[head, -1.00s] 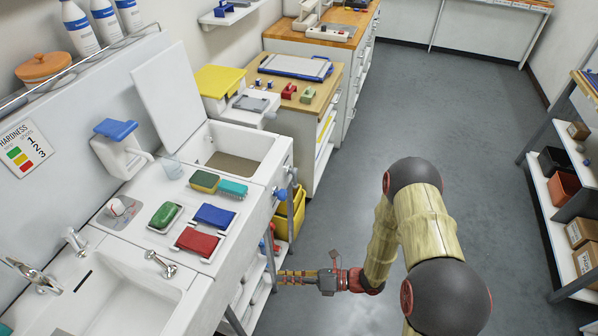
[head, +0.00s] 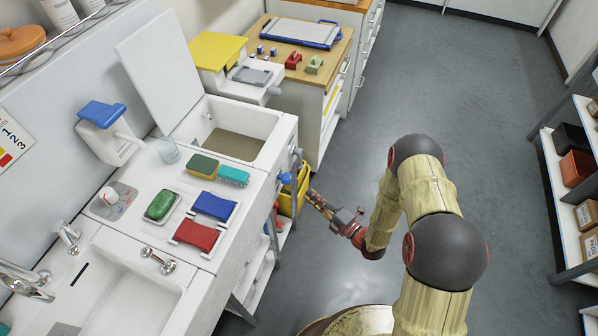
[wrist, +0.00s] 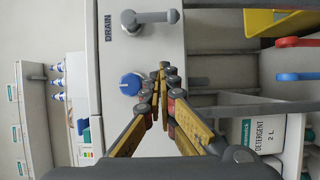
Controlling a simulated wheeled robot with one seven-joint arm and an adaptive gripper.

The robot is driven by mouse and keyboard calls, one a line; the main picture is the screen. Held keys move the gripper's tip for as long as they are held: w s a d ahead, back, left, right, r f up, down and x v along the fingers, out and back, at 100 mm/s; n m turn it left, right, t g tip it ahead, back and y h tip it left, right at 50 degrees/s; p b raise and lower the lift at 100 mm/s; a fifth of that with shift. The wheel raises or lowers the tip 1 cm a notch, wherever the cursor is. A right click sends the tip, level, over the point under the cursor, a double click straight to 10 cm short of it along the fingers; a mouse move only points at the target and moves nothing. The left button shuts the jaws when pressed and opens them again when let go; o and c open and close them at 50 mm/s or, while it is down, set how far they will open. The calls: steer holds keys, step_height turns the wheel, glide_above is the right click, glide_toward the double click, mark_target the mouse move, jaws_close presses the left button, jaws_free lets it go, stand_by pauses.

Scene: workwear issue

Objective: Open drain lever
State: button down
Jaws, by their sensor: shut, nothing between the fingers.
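The drain lever (wrist: 155,17) is a grey handle beside the word DRAIN on the white front panel of the sink unit (wrist: 150,52). It shows at the top of the wrist view. In the head view the lever (head: 297,156) is small at the unit's right end. A round blue knob (wrist: 131,84) sits on the same panel. My gripper (wrist: 163,72) is shut and empty, its yellow fingertips pointing at the panel near the knob, apart from the lever. In the head view my gripper (head: 312,195) is just right of the unit's front.
A yellow bin (head: 299,192) stands under the unit near my gripper. A detergent container (wrist: 263,140) shows in the wrist view. A brush (head: 233,175) and a red cloth (head: 195,235) lie on top of the unit. The grey floor (head: 440,80) is open.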

mark_target(299, 159)
steer(key=shift+w+a, duration=0.1)
steer(key=w+a+b, duration=0.1)
steer(key=w, duration=0.2)
steer(key=w+a+b, duration=0.1)
steer(key=w+a, duration=0.1)
steer(key=w, duration=0.1)
steer(key=w+a+b, duration=0.1)
steer(key=w+a, duration=0.1)
steer(key=w, duration=0.1)
steer(key=shift+w+b, duration=0.3)
steer(key=shift+w, duration=0.05)
steer(key=shift+w+d, duration=0.1)
steer(key=shift+w, duration=0.2)
steer(key=shift+d, duration=0.1)
